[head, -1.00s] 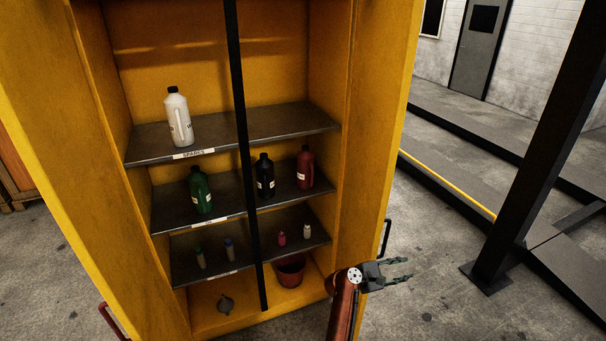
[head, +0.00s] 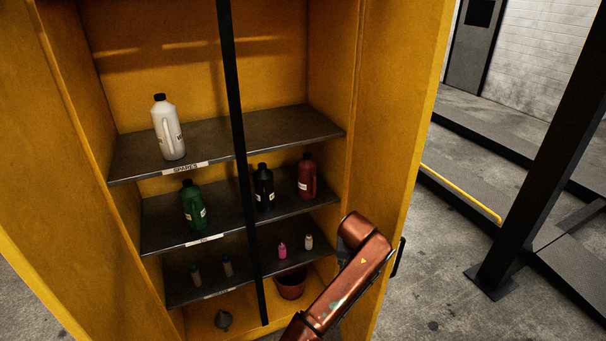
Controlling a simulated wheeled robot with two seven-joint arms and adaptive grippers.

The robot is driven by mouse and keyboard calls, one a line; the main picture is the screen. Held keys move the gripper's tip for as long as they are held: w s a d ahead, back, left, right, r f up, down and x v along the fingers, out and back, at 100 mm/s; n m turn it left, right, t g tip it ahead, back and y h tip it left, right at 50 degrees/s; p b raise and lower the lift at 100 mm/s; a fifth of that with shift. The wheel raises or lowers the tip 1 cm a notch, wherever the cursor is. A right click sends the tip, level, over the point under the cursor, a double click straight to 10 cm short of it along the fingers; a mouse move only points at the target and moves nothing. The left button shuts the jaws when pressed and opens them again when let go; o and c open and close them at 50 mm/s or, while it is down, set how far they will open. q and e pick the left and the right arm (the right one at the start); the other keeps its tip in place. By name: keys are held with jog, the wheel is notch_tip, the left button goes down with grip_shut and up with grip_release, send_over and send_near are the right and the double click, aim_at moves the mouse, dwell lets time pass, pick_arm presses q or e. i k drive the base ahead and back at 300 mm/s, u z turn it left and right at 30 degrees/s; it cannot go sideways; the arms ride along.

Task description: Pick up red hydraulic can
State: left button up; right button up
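The red hydraulic can (head: 307,178) stands upright on the middle shelf of the yellow cabinet, at its right end, with a dark cap and a white label. A black can (head: 264,188) stands to its left, apart from it. My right arm rises from the bottom of the head view, and its upper end is in front of the cabinet's right side, below and right of the red can. The fingers of my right gripper do not show; they are out of sight behind the arm. My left gripper is not in view.
A dark vertical bar (head: 235,110) crosses the cabinet opening left of the black can. A green can (head: 193,206) shares the shelf; a white can (head: 168,128) stands above. Small bottles and a red bucket (head: 291,284) are below. A dark post (head: 540,150) stands at right.

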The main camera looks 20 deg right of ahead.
aim_at(307, 169)
jog(key=i, duration=1.2)
